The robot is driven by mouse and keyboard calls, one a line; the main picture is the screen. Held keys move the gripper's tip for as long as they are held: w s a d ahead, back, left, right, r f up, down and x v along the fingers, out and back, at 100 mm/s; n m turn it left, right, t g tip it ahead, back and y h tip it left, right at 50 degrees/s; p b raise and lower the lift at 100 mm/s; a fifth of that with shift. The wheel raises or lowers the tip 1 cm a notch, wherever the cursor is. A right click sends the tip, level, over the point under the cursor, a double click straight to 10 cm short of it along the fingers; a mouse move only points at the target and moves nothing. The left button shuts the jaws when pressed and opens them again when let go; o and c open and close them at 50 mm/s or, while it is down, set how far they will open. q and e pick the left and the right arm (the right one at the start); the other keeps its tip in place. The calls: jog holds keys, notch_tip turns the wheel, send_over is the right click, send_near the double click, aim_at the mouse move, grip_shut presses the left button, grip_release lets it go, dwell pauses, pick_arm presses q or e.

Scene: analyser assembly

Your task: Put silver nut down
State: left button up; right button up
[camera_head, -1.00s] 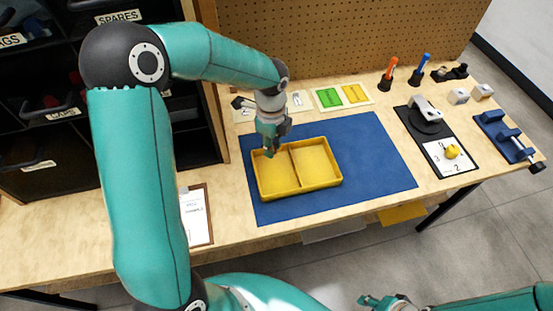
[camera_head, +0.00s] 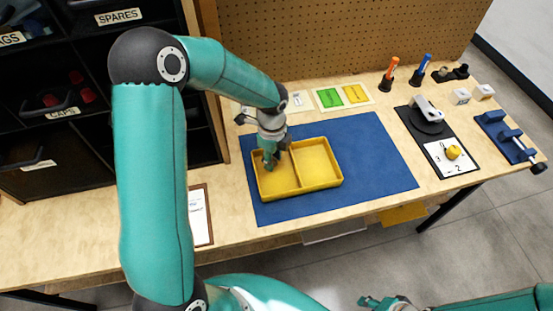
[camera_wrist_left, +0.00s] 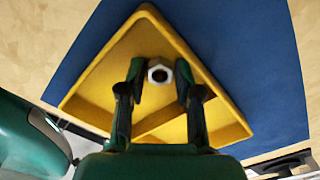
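The silver nut (camera_wrist_left: 159,73) shows between the fingertips of my left gripper (camera_wrist_left: 160,82) in the left wrist view. In the head view my left gripper (camera_head: 270,164) points down into the left compartment of the yellow tray (camera_head: 299,190); the nut cannot be made out there. The tray also fills much of the left wrist view (camera_wrist_left: 98,62). Whether the nut touches the tray floor is unclear. My right gripper (camera_head: 372,302) is at the bottom edge of the head view, away from the table, its opening unclear.
The tray's divider and walls stand close around my left gripper. The blue mat (camera_head: 375,160) is clear right of the tray. A black fixture (camera_head: 428,118), a yellow knob (camera_head: 453,152) and a blue vise (camera_head: 505,135) stand further right. A clipboard (camera_head: 200,215) lies left.

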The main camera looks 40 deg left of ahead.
pick_arm(q)
jog(key=shift+r, duration=0.2)
notch_tip(320, 180, up, 12)
jog(key=shift+p, duration=0.35)
dwell(0.5)
jog(key=shift+f, duration=0.1)
